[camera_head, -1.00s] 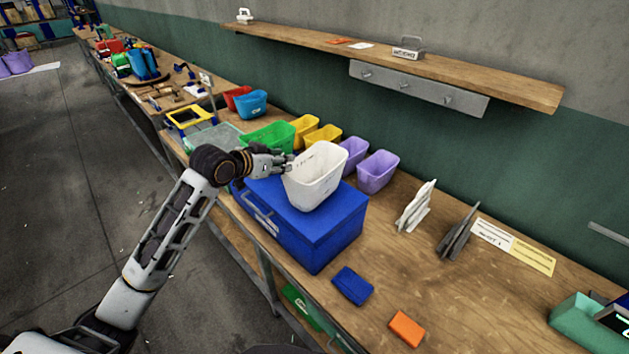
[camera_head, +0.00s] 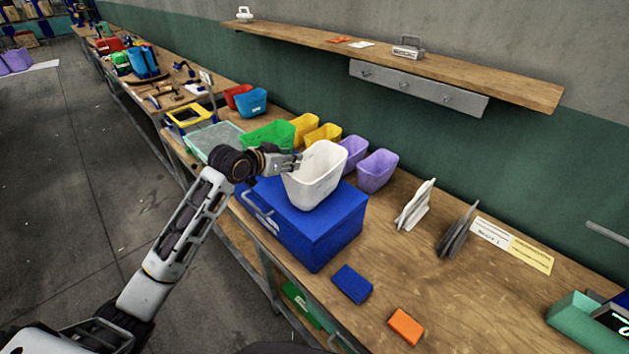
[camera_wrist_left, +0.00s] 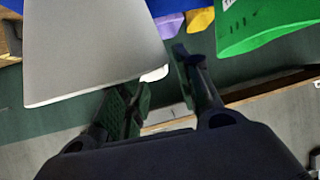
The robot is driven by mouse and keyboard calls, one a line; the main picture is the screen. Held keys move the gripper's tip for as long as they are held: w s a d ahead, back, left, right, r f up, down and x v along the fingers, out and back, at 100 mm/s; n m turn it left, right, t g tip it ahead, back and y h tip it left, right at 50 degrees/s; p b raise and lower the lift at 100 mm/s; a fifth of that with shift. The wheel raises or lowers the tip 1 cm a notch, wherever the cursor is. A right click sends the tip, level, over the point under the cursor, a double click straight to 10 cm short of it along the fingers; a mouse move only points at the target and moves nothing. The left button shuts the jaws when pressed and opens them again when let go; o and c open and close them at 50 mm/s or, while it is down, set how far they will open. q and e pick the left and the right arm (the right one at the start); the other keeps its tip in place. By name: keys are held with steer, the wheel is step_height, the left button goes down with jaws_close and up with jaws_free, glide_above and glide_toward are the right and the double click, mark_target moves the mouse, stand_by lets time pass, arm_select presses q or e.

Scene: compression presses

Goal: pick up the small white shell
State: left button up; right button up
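A white open-topped bin-like shell (camera_head: 316,177) stands upright on the blue box (camera_head: 318,232). It is the only large white container on the bench; I cannot tell for certain that it is the task's small white shell. My left gripper (camera_head: 297,161) is at its left side, close to the rim. In the left wrist view a pale grey-white wall (camera_wrist_left: 90,50) fills the upper left. The fingers of my left gripper (camera_wrist_left: 160,88) are apart there, with a small white edge showing just beyond the gap. Contact with the wall cannot be made out. My right gripper is not in view.
Green (camera_head: 270,136), yellow and purple (camera_head: 377,171) bins stand behind the blue box. White upright plates (camera_head: 416,206) and grey ones (camera_head: 457,232) stand to the right. A blue block (camera_head: 351,284) and an orange block (camera_head: 405,326) lie in front. Bare bench lies between them.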

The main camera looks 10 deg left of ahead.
arm_select(q)
steer(key=shift+w+d+f+p, duration=0.2)
steer(key=shift+w+p, duration=0.1)
steer(key=shift+w, duration=0.3)
steer(key=shift+w+d+f+p, duration=0.15)
steer(key=shift+w+p, duration=0.15)
steer(key=shift+w, duration=0.3)
steer(key=shift+x, duration=1.15)
steer(key=shift+f, duration=0.1)
steer(key=shift+a, duration=0.1)
steer(key=shift+s, duration=0.1)
jaws_close()
